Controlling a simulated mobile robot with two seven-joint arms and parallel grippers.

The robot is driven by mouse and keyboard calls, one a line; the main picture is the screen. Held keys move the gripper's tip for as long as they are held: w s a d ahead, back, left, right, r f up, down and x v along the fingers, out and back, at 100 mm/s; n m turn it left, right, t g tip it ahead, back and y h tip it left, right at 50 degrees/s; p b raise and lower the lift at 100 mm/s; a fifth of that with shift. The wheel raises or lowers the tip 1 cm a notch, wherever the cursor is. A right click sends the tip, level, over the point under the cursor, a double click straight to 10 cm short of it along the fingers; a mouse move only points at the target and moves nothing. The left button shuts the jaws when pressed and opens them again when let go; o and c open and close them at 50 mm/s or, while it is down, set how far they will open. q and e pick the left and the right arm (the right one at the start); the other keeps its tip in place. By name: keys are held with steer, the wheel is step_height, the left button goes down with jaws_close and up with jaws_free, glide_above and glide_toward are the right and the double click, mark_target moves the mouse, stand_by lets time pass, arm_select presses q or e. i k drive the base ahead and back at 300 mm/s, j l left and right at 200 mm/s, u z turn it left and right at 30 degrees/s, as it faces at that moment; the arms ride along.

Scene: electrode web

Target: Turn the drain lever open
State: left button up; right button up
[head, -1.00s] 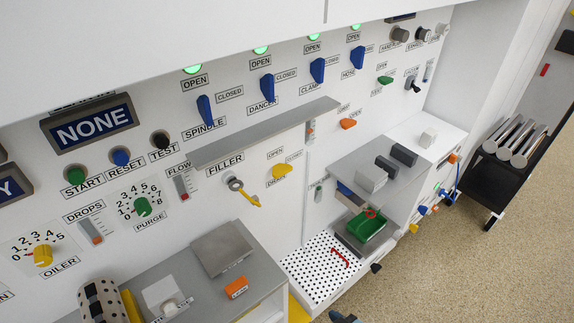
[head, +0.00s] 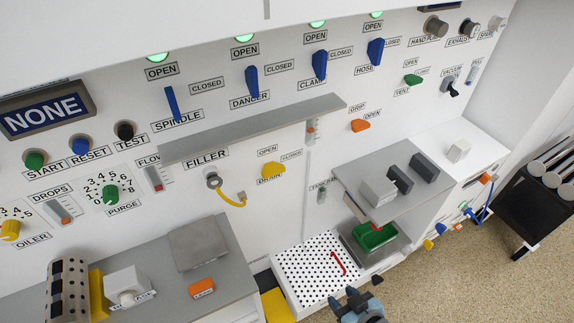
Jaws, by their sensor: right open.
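The drain lever (head: 273,170) is a yellow handle on the white panel, between the OPEN and CLOSED labels above it and the DRAIN label below. Its narrow end seems to point right, towards the CLOSED side. My right gripper (head: 358,301) shows at the bottom edge of the head view, open, in front of the perforated tray. It is well below and to the right of the lever, apart from it. My left gripper is not in view.
A grey shelf (head: 250,130) juts out above the lever. The filler cap with a yellow hose (head: 232,202) hangs to its left. A white perforated tray (head: 300,268) with a red hook (head: 338,263) lies below. A grey shelf with blocks (head: 352,180) stands to the right.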

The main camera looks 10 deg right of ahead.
mark_target(271, 170)
steer(key=i+l, duration=0.1)
steer(key=l, duration=0.4)
steer(key=i+l, duration=0.1)
steer(key=l, duration=0.35)
steer(key=i+l, duration=0.1)
steer(key=l, duration=0.4)
steer(key=i+l, duration=0.1)
steer(key=l, duration=0.4)
steer(key=i+l, duration=0.15)
steer(key=l, duration=0.35)
